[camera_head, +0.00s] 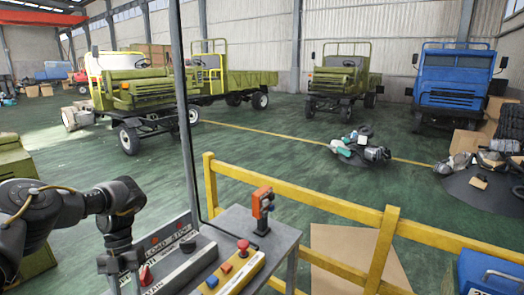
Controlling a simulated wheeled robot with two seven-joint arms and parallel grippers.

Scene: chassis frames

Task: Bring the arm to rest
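My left arm comes in from the left, and its dark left gripper (124,284) points down at the bottom edge, beside the left end of a control console (236,226). Its two fingers look spread apart, with nothing visible between them; the tips are cut off or hard to make out. The console has a labelled panel with a red switch (145,275) and a black knob (187,245). A yellow box there carries a red mushroom button (243,247), an orange button (226,267) and a blue button (211,282). My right gripper is not in view.
An orange control lever unit (263,205) stands on the console. A yellow railing (340,207) crosses the front right. Beyond are green trucks (342,80), a blue truck (452,85), parts piles (360,149) and open green floor.

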